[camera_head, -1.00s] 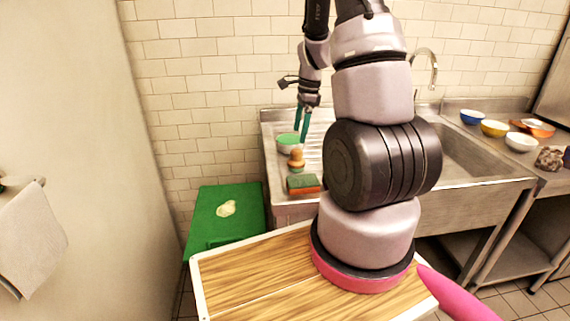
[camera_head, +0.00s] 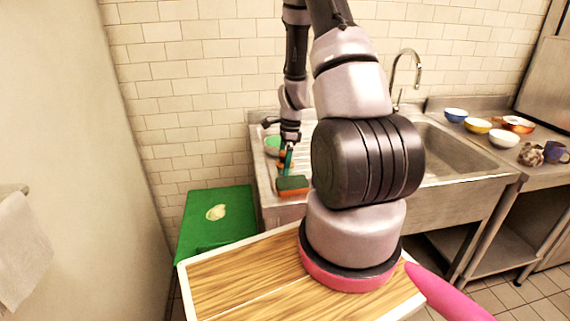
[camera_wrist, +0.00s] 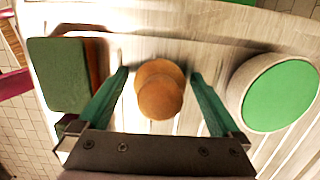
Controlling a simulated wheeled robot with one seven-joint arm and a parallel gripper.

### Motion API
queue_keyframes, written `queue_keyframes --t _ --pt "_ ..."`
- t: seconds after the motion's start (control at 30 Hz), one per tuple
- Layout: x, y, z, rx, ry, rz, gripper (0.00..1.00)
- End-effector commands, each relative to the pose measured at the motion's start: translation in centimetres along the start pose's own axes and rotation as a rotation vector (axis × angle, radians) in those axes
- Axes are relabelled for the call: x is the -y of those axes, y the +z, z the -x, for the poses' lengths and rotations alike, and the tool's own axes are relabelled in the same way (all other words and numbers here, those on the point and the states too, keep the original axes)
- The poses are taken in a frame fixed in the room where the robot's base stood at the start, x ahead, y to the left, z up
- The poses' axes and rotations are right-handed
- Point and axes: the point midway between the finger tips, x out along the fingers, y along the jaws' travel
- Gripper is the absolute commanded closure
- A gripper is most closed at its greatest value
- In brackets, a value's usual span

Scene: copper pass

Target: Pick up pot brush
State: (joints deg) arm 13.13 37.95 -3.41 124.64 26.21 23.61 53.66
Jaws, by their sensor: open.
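The pot brush (camera_wrist: 159,98), with a round wooden knob on top, stands on the ribbed drainboard of the sink (camera_head: 440,192). In the wrist view it lies between the two teal fingers of my gripper (camera_wrist: 160,76), with a gap showing on each side. My gripper is open and points down over the brush. In the head view my gripper (camera_head: 287,160) covers most of the brush, so its lower part is hidden.
A green and orange sponge (camera_head: 292,184) lies in front of the brush, left of it in the wrist view (camera_wrist: 58,75). A round container with a green top (camera_wrist: 283,95) stands on the other side. A green board (camera_head: 225,228) and a wooden worktop (camera_head: 235,288) are nearer.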

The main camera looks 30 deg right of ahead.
Motion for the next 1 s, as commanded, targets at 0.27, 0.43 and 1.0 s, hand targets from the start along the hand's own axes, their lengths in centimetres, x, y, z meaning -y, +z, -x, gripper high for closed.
queue_keyframes --t 0.27,0.43,1.0 --pt "0.0 0.0 0.0 0.000 -0.001 0.001 0.27" --pt "0.0 0.0 0.0 0.000 -0.001 0.001 0.81" --pt "0.1 1.0 6.0 -0.001 -0.006 0.005 0.90"
